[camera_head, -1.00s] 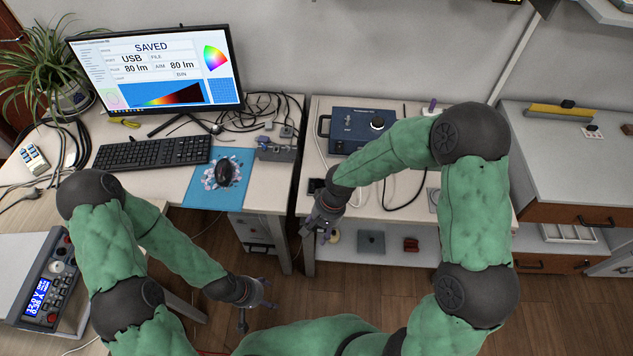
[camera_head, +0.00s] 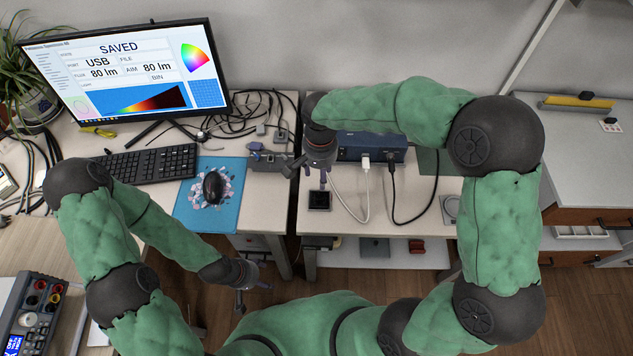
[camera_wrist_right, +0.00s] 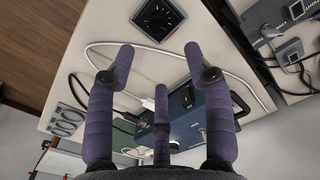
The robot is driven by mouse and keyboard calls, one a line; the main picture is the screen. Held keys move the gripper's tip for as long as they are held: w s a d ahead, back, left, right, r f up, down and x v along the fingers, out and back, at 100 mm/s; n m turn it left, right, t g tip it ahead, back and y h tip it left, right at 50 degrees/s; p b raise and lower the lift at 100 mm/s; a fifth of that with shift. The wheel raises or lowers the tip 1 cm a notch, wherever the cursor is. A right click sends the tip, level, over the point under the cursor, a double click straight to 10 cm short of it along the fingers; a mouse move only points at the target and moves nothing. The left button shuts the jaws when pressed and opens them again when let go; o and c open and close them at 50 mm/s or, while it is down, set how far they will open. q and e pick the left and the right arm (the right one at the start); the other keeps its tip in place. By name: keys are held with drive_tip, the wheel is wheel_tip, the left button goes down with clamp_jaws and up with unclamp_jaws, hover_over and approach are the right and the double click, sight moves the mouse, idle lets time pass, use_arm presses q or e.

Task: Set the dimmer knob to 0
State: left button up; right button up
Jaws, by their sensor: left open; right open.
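The blue box (camera_head: 372,146) stands on the middle bench, with its upper part behind my right arm in the head view. My right gripper (camera_head: 309,172) is open and empty, left of the box and above a small black square device (camera_head: 319,201). Its spread fingers show in the wrist view (camera_wrist_right: 158,62). My left gripper (camera_head: 242,296) is open and empty, low in front of the left desk.
The monitor (camera_head: 125,65) reads SAVED and 80 lm. A keyboard (camera_head: 148,161) and a mouse on a blue mat (camera_head: 228,205) lie on the left desk. Cables (camera_head: 362,195) run from the box across the bench. A grey cabinet (camera_head: 585,150) stands right.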

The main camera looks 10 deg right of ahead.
sight(320, 195)
drive_tip(key=f+b, duration=0.1)
drive_tip(key=f, duration=0.4)
drive_tip(key=f+b, duration=0.2)
drive_tip(key=f, duration=0.3)
drive_tip(key=shift+s+f+b, duration=0.2)
drive_tip(key=shift+f+b, duration=0.05)
drive_tip(key=shift+b, duration=0.05)
clamp_jaws()
